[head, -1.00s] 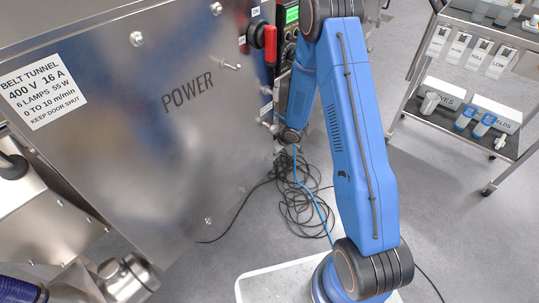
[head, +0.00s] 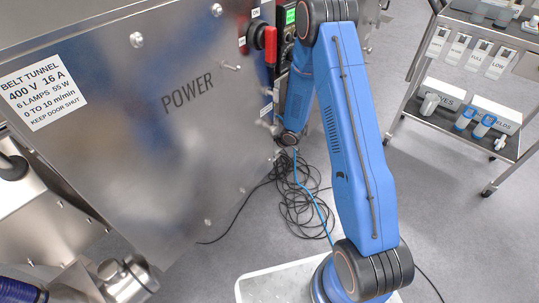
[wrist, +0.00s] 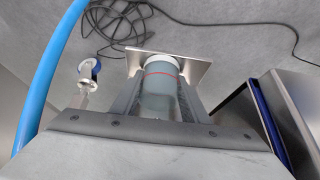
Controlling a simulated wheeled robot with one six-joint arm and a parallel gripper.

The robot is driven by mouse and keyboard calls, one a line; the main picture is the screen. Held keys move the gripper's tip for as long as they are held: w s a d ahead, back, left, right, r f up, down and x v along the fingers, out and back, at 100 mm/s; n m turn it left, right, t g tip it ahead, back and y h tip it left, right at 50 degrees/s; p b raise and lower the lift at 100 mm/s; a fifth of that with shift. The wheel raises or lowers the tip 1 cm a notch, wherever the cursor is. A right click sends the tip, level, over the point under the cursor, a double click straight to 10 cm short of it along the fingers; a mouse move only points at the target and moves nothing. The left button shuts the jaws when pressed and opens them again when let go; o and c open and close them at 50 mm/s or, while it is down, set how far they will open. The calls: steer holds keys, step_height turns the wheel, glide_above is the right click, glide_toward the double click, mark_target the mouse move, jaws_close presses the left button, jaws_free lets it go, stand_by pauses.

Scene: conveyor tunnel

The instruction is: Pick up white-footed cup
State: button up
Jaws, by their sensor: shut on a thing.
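In the wrist view my gripper (wrist: 160,98) is shut on a clear, greyish cup (wrist: 159,82) with a red line around it. The cup stands between the two metal fingers, and its far end shows a pale, whitish ring, which fits the white-footed cup. A flat light plate (wrist: 190,68) lies just beyond the cup; I cannot tell whether they touch. In the head view the gripper and cup are hidden behind my blue arm and the steel tunnel.
The steel belt tunnel (head: 130,150) fills the left of the head view. Looped black cables (head: 300,205) lie on the grey floor. A shelved steel trolley (head: 455,125) with labelled bins and cups stands at the right.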

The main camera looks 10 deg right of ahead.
steer(key=shift+r, duration=0.65)
steer(key=s+d, duration=1)
steer(key=s, duration=0.4)
steer(key=shift+s+d, duration=0.3)
